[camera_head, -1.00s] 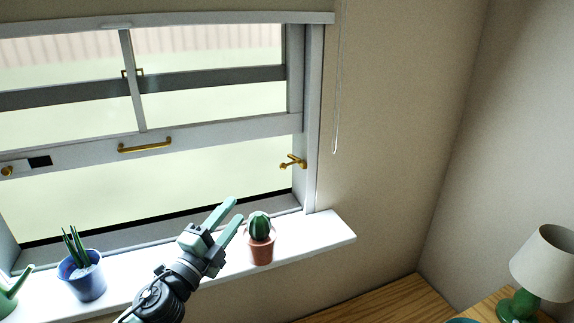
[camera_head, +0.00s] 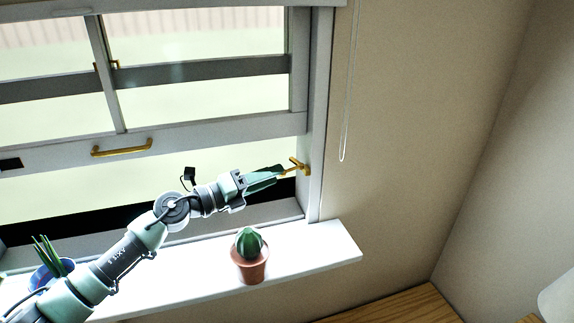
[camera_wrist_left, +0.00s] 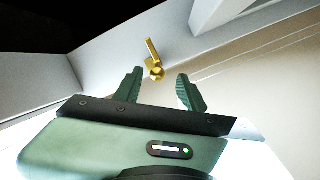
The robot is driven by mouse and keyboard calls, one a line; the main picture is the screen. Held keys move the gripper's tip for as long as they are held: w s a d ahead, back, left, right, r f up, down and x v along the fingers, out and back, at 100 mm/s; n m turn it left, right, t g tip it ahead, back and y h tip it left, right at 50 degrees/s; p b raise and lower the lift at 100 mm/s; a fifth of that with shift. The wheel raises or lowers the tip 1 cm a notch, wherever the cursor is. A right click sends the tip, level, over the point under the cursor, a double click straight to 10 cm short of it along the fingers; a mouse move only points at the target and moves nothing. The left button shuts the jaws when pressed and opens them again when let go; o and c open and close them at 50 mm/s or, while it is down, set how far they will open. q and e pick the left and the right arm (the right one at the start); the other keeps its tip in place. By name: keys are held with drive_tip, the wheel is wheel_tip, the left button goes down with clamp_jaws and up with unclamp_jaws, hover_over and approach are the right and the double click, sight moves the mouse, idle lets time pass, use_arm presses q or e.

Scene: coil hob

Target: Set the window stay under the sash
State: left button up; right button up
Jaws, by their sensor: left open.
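The window stay (camera_head: 299,166) is a small brass piece on the right window jamb, below the raised sash (camera_head: 205,136). The sash has a brass pull handle on its bottom rail, with an open gap below it. My left gripper (camera_head: 281,173) reaches across the opening from the left, its fingertips right by the stay. In the left wrist view the stay (camera_wrist_left: 154,61) lies just beyond and between the two spread fingertips (camera_wrist_left: 160,78). The gripper is open; I see no grip on the stay. My right gripper is not in view.
A potted cactus (camera_head: 250,257) stands on the white sill (camera_head: 318,250), below my left wrist. A blue pot (camera_head: 50,273) is partly hidden behind my arm at left. A cord (camera_head: 347,110) hangs right of the window. The sill's right end is clear.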

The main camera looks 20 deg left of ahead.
sight(295, 168)
use_arm(q)
drive_tip(key=p+x, duration=0.1)
drive_tip(key=x, duration=0.3)
drive_tip(key=shift+w+d+f, duration=0.1)
drive_tip(key=shift+w+d, duration=0.1)
drive_tip(key=shift+w, duration=0.05)
drive_tip(key=shift+w+d+f, duration=0.1)
drive_tip(key=shift+w+d, duration=0.05)
drive_tip(key=shift+w, duration=0.1)
drive_tip(key=c, duration=0.7)
clamp_jaws()
drive_tip(key=shift+f, duration=0.1)
drive_tip(key=m+g+h+b, duration=0.1)
drive_tip(key=b, duration=0.2)
drive_tip(key=m+g+h+b, duration=0.1)
drive_tip(key=b, duration=0.2)
drive_tip(key=w+a+m+g+h+b, duration=0.1)
drive_tip(key=g+b, duration=0.1)
drive_tip(key=b, duration=0.1)
drive_tip(key=shift+h+b, duration=0.3)
drive_tip(key=shift+b, duration=0.05)
drive_tip(key=shift+m, duration=0.3)
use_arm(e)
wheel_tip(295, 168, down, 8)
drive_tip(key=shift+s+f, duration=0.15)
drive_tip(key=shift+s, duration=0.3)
use_arm(q)
drive_tip(key=o, duration=0.7)
unclamp_jaws()
